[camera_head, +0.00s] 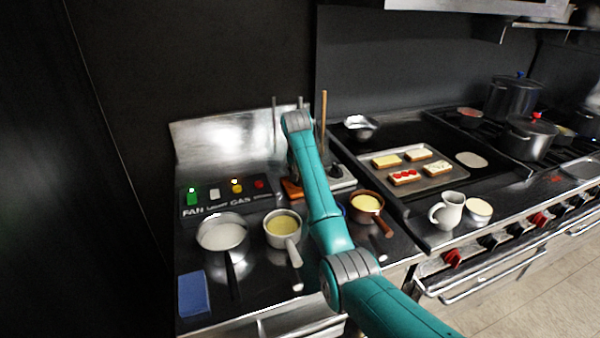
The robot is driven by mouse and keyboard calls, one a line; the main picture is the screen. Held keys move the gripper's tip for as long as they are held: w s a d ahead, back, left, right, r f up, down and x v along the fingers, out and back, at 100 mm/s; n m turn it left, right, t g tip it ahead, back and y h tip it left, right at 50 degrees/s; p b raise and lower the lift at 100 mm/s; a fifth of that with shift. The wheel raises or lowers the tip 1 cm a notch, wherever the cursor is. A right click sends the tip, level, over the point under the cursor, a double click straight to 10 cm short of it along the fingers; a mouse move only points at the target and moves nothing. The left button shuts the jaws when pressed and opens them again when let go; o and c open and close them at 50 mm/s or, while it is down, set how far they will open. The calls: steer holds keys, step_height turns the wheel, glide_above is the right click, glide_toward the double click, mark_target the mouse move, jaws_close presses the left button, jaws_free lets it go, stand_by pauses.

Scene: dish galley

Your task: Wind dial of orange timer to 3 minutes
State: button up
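An orange object (292,188), likely the timer, shows only in part beside my arm at the back of the left counter. My teal arm covers the rest of it, and I cannot make out its dial or setting. My arm reaches from the lower right up to a grey joint near the back panel. My gripper is hidden behind the arm, so its fingers and its distance from the orange object cannot be seen.
A control panel (228,197) with coloured buttons stands left of the orange object. A brown pan (367,206), a white jug (447,211) and a tray (440,181) of food lie right. A blue block (194,294) lies front left.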

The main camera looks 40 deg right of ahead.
steer(key=m, duration=0.1)
steer(key=m+g, duration=0.1)
steer(key=m, duration=0.1)
steer(key=m+h, duration=0.1)
steer(key=shift+s+f+m+g, duration=0.25)
steer(key=shift+s+m+g, duration=0.05)
stand_by(0.5)
steer(key=o, duration=1.1)
steer(key=shift+o, duration=0.2)
steer(key=shift+r, duration=0.2)
steer(key=shift+r, duration=0.25)
steer(key=v, duration=1.1)
steer(key=shift+o, duration=0.2)
steer(key=shift+a+r, duration=0.1)
steer(key=shift+a, duration=0.05)
